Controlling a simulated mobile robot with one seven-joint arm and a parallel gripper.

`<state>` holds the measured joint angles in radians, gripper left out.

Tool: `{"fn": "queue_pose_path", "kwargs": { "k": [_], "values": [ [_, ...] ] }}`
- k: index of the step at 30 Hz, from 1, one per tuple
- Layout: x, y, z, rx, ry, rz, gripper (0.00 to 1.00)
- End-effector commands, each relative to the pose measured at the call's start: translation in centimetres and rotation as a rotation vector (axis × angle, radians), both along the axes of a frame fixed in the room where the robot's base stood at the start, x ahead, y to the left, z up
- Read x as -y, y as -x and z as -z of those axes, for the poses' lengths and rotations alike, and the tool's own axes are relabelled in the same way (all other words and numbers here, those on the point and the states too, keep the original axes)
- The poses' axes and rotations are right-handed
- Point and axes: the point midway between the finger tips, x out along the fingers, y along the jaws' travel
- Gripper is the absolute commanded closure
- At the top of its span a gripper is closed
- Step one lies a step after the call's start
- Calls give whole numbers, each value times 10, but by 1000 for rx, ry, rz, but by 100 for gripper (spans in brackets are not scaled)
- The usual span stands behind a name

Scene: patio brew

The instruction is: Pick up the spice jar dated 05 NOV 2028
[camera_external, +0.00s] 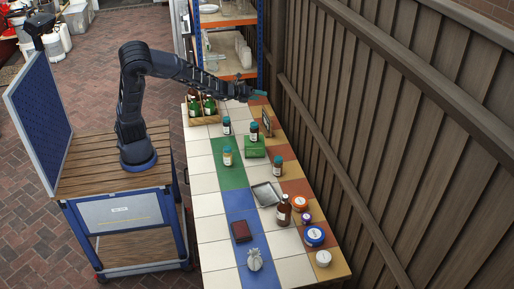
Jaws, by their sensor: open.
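Several small jars with teal caps stand upright on the tiled table. One dark jar (226,126) is near the crate, and another dark jar (254,133) appears to stand on a green box (254,149). A yellowish jar (228,156) stands on the green tiles, and a dark jar (277,167) stands further right. Their labels are too small to read, so I cannot tell which is dated 05 NOV 2028. My gripper (259,94) is open above the table's far end, beyond the jars and apart from them. No jar shows between its fingers.
A wooden crate (188,122) with green bottles stands at the far left. A small framed board (267,121) stands right of the green box. A grey tray (254,195), brown bottle (284,212) and lidded tubs (314,237) are nearer. A wooden fence (400,130) borders the right.

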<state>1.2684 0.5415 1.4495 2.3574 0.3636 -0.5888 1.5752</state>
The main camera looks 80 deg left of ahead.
Motion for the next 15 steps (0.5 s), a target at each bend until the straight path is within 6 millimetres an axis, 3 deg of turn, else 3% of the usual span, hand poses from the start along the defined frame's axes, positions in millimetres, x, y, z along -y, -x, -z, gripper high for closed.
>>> {"fn": "queue_pose_path", "kwargs": {
  "k": [6, 15],
  "values": [
    [57, -4, -51, 135, -305, 206, 34],
    [112, 5, -98, 266, -550, 367, 34]
  ]
}}
